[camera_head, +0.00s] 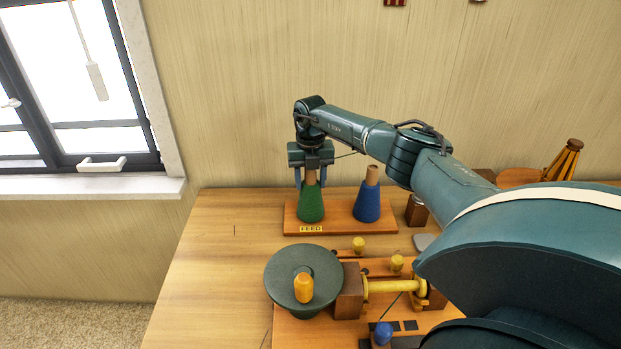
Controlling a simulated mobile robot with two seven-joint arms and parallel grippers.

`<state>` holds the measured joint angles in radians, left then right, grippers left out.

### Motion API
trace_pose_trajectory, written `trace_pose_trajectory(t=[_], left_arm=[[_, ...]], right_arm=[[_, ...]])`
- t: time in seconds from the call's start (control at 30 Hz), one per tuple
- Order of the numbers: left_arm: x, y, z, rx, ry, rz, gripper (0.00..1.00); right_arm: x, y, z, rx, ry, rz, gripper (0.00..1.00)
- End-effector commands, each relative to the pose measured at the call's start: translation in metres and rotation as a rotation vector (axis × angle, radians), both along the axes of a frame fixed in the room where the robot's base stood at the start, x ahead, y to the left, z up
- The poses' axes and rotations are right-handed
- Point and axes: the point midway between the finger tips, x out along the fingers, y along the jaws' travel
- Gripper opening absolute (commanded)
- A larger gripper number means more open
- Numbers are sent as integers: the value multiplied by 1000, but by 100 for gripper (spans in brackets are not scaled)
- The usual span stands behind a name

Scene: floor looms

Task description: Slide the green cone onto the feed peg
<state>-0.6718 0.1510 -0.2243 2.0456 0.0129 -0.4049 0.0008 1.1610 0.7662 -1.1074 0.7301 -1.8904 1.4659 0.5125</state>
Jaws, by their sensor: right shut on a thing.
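The green cone (311,204) with its tan top stands upright at the left end of the wooden board, above the FEED label (311,229). My right gripper (311,178) points down from above and is shut on its tan upper end. The cone's base looks level with the board (340,225); I cannot tell whether it touches. The feed peg is not visible, and the cone covers that spot. A blue cone (368,204) with a tan top stands beside it on the right of the board, clear of the gripper. My left gripper is out of view.
In front stand a dark green round disc (290,263) with an orange knob (303,288), a wooden block (349,291) and a yellow shaft (390,286). Small yellow pegs (358,244) stand behind these. The table's left side is clear. My right arm hides much of the right side.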

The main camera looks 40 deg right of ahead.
Motion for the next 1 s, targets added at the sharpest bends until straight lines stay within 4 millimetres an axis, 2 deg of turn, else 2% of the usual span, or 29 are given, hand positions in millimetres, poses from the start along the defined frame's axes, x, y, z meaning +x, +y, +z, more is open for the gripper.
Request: trace_pose_trajectory(t=[0.23,0.7,0.73,1.0], left_arm=[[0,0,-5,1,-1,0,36],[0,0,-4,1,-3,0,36],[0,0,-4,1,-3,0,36],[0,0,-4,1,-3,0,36]], right_arm=[[0,0,-8,0,-1,0,0],[0,1,-9,1,1,1,0],[0,1,-10,1,1,1,47],[0,0,-9,0,0,1,69]])
